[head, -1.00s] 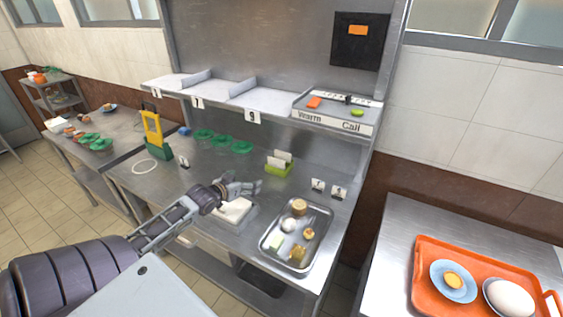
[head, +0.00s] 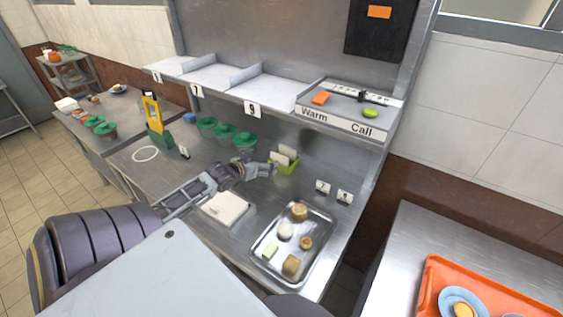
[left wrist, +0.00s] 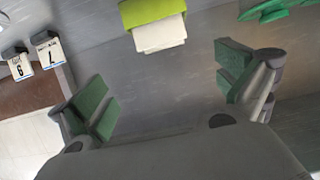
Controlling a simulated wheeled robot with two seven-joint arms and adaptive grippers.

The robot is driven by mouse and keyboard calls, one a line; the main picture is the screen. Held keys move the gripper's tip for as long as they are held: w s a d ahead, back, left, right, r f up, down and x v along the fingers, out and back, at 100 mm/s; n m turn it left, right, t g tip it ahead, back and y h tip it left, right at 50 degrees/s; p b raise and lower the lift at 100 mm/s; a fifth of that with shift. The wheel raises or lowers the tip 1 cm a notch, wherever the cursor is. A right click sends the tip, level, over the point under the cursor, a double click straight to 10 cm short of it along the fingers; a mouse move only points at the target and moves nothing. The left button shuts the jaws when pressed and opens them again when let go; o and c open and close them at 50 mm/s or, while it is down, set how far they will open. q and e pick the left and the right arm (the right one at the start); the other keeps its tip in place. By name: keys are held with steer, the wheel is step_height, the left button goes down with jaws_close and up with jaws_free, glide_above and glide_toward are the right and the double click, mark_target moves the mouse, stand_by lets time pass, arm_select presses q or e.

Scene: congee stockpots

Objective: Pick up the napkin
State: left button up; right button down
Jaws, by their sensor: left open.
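White napkins (head: 287,152) stand in a green holder (head: 281,167) on the steel counter, below the shelf. In the left wrist view, the white napkins (left wrist: 160,35) stick out of the green holder (left wrist: 150,9) at the top. My left gripper (head: 265,170) is just left of the holder in the head view, its tips partly overlapping the holder's left side. In the left wrist view, my left gripper (left wrist: 166,88) has its green-padded fingers wide apart with nothing between them. The holder lies beyond the fingertips, between their directions. My right gripper is not in view.
A white flat stack (head: 228,207) lies below my left forearm. A steel tray (head: 262,240) with food items stands to the right. Green-lidded bowls (head: 225,133) stand behind left. Two number cards (head: 322,187) stand right of the holder. A shelf (head: 265,92) overhangs the counter.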

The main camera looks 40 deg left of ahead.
mark_target(279, 156)
arm_select(q)
steer(key=x, duration=0.8)
steer(key=shift+w, duration=0.25)
stand_by(0.9)
steer(key=shift+w+f, duration=0.1)
steer(key=shift+f, duration=0.05)
steer(key=shift+w+a+f, duration=0.2)
steer(key=shift+w+f, duration=0.2)
steer(key=shift+w, duration=0.2)
steer(key=shift+w+a+f, duration=0.2)
steer(key=shift+w+f, duration=0.2)
steer(key=shift+w, duration=0.25)
steer(key=shift+x, duration=1)
steer(key=shift+s, duration=0.1)
steer(key=c, duration=0.6)
